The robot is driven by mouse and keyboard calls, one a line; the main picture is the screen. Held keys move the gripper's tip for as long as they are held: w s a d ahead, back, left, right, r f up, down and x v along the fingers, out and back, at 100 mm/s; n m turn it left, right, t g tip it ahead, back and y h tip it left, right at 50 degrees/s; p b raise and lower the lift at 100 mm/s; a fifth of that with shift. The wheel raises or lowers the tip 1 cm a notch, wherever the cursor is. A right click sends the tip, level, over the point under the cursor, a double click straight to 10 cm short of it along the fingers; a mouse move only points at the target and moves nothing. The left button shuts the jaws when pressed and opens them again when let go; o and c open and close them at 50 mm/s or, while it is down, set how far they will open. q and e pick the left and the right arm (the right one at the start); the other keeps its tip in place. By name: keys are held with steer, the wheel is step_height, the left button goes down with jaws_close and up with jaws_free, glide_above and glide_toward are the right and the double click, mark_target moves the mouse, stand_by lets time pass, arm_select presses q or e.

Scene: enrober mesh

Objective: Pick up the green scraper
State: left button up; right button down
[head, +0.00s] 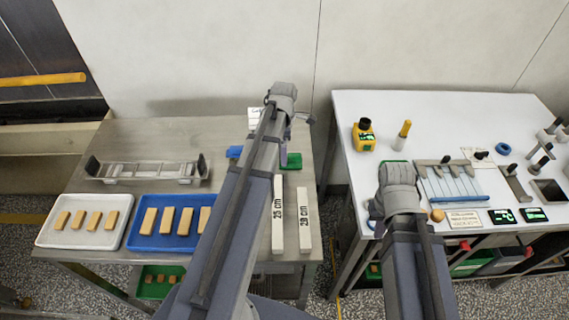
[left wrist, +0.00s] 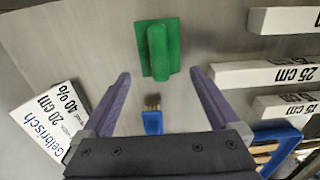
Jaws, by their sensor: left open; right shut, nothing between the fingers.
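The green scraper (left wrist: 158,50) lies flat on the grey metal table, with a raised green grip along its middle. In the left wrist view it is ahead of the open fingers of my left gripper (left wrist: 161,88), roughly centred between their lines, with nothing held. In the head view part of the scraper (head: 292,160) shows just right of my left arm, which hides the rest; the left fingers barely show there. My right gripper (head: 377,211) is shut and empty by the front left of the white table, well away from the scraper.
A blue-handled brush (left wrist: 153,120) lies near the scraper. White length bars (left wrist: 265,73) are on its right and a printed card (left wrist: 48,118) on its left. A blue tray (head: 135,238) and a white tray (head: 52,235) hold bars. The white table (head: 450,110) carries several tools.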

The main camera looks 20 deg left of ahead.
arm_select(q)
step_height(320, 180, down, 3)
steer(key=shift+w+f+b, duration=0.1)
steer(key=shift+b, duration=1)
arm_select(e)
step_height(320, 180, down, 3)
arm_select(q)
jaws_close()
